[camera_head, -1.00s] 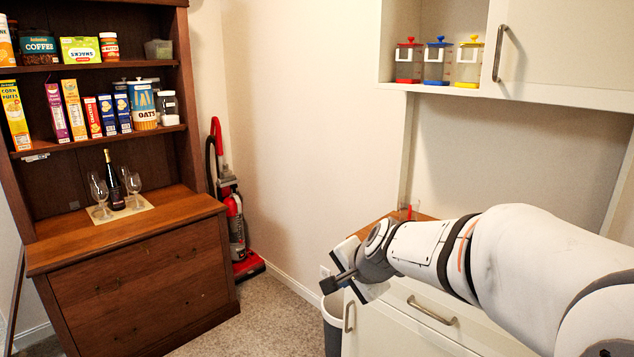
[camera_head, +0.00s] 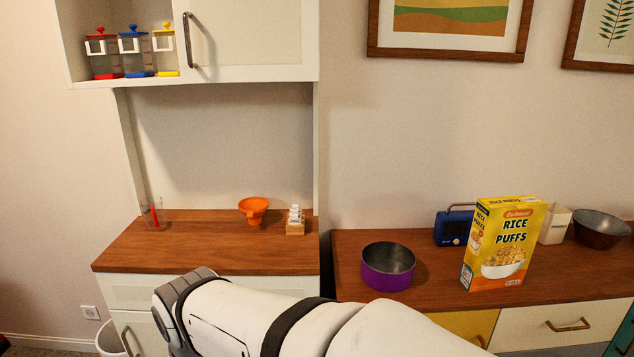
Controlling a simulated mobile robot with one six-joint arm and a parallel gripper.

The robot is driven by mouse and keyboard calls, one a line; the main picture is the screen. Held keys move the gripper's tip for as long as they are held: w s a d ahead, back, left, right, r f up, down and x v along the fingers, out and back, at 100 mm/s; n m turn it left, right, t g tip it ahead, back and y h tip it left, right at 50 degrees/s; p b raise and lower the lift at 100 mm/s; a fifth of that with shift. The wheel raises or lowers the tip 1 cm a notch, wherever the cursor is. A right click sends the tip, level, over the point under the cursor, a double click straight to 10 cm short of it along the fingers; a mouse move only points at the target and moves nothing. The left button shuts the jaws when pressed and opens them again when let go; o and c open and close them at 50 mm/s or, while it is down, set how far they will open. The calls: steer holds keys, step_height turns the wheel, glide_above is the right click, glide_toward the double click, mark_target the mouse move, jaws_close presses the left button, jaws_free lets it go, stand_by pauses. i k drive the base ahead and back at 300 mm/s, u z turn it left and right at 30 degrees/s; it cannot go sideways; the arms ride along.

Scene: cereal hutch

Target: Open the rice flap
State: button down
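A yellow Rice Puffs box (camera_head: 502,245) stands upright on the right wooden counter, its front label facing me. Its top (camera_head: 508,201) looks closed, though the flap's edges are too small to make out. My arm crosses the bottom of the picture, left of and below the box. The fingers of my gripper do not show in the present view.
A purple bowl (camera_head: 388,267) stands left of the box, a blue radio (camera_head: 453,228) behind it. A white container (camera_head: 554,225) and a metal bowl (camera_head: 600,230) are to the right. The left counter (camera_head: 190,246) holds an orange funnel (camera_head: 254,210). Lidded canisters (camera_head: 135,55) stand in the hutch.

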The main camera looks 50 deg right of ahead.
mark_target(521, 201)
steer(key=z, duration=3.2)
steer(key=i, duration=0.8)
steer(key=z, duration=0.05)
